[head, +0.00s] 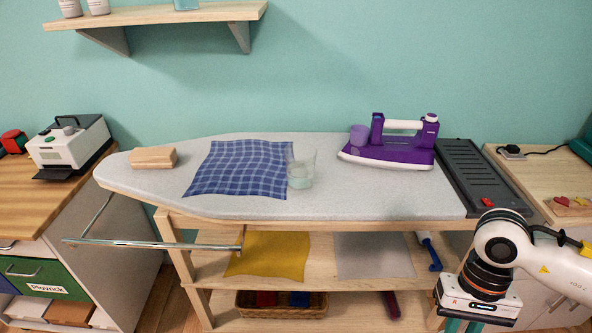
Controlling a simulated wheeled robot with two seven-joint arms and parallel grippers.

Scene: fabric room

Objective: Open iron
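A purple and white iron (388,154) rests on the right part of the grey ironing board (345,195), close to the wall. Its white handle is on top, and a translucent purple cup-like part (360,135) is at its left end. My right arm comes in at the lower right, in front of the board's right end. Its gripper is mostly below the picture edge, so its fingers cannot be judged. My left arm and gripper are out of the picture.
A blue checked cloth (235,170), a clear cup (301,170) and a wooden block (153,157) sit on the board. A dark rest plate with a red switch (487,201) is at its right end. A metal rail (150,243) juts out at front left.

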